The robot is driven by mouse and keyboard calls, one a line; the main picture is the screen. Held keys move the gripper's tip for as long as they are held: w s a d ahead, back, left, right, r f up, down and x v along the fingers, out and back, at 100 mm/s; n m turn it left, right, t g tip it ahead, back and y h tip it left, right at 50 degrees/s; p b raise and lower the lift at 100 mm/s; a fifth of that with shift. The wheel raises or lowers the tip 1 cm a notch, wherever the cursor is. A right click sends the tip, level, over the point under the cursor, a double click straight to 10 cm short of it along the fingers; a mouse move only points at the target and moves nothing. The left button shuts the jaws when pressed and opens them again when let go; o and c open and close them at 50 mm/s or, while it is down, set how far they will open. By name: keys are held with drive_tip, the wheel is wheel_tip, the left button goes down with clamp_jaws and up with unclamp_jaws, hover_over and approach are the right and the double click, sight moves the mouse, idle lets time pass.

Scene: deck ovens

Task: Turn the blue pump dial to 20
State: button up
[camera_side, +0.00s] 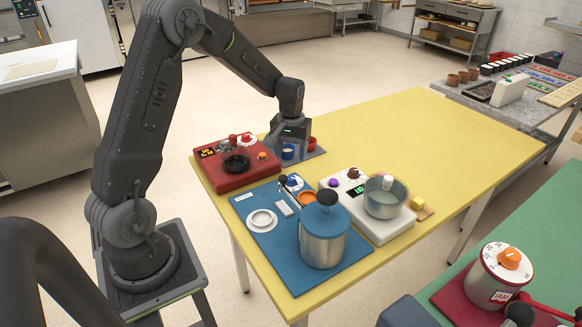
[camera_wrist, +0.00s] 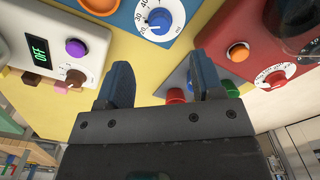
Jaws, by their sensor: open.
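The pump dial is a white numbered disc with a blue knob (camera_wrist: 160,18) at the top middle of the wrist view, on a blue panel. The numbers there are small, and I cannot tell surely which one the knob points at. In the side view the dial (camera_side: 292,183) is small, at the back edge of the blue panel (camera_side: 305,276). My gripper (camera_wrist: 162,75) is open, with nothing between its two fingers. In the side view my gripper (camera_side: 289,143) is behind the blue panel, over the small grey panel, apart from the dial.
The red unit (camera_side: 225,180) with its own dial (camera_wrist: 275,77) stands left of the gripper in the side view. A white scale (camera_side: 372,224) bears a steel pot (camera_side: 385,200). A steel canister (camera_side: 323,240) stands on the blue panel. The yellow table (camera_side: 420,130) is clear behind.

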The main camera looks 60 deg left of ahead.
wheel_tip(320, 180, up, 5)
hover_over(291, 178)
idle(0.4)
wheel_tip(291, 178, down, 14)
drive_tip(key=m, duration=1.3)
drive_tip(key=shift+m, duration=0.3)
drive_tip(key=c, duration=0.9)
